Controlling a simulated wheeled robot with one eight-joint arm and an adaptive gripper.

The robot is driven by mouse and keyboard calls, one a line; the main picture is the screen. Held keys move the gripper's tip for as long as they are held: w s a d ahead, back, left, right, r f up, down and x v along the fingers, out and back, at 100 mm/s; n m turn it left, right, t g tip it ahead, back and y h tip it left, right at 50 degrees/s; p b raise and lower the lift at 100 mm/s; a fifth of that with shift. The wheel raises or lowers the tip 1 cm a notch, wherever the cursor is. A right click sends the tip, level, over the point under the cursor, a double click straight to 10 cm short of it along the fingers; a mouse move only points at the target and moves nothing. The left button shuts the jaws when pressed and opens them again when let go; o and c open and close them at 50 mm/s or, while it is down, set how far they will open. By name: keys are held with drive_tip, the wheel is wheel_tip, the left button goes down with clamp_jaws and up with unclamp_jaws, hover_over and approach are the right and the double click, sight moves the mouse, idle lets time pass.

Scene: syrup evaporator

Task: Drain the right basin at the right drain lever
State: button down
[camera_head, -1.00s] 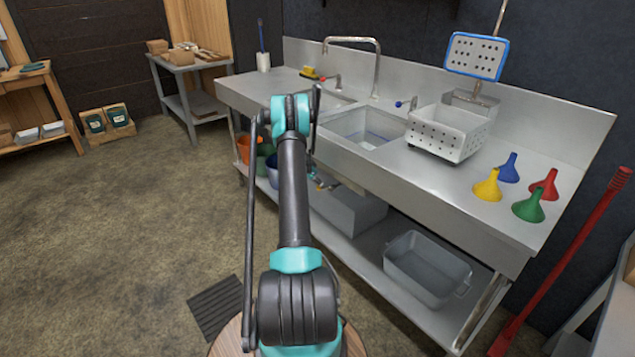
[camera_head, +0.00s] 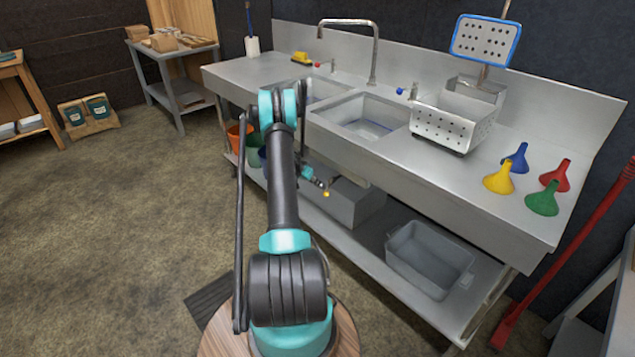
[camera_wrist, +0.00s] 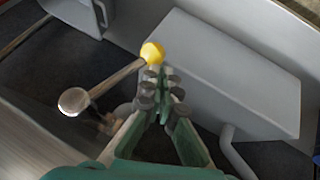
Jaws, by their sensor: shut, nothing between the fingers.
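The right basin (camera_head: 366,119) is set into the steel counter in the head view, with a little blue at its bottom. A lever with a yellow ball knob (camera_wrist: 152,53) shows in the wrist view; its metal rod (camera_wrist: 115,78) runs left to a round end. The knob also shows small under the counter in the head view (camera_head: 326,194). My gripper (camera_wrist: 160,85) is shut and empty. Its fingertips are just below the knob in the wrist view; I cannot tell whether they touch it. My arm hides part of the left basin.
A grey box (camera_wrist: 225,85) lies beyond my fingers in the wrist view. The counter's front edge (camera_head: 430,188) overhangs a lower shelf with a grey tub (camera_head: 428,262). A perforated basket (camera_head: 445,128) and several funnels stand on the counter.

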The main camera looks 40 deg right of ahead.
drive_tip(key=shift+s+d+f, duration=0.1)
drive_tip(key=shift+s+f, duration=0.75)
drive_tip(key=shift+s, duration=0.2)
drive_tip(key=shift+r, duration=0.1)
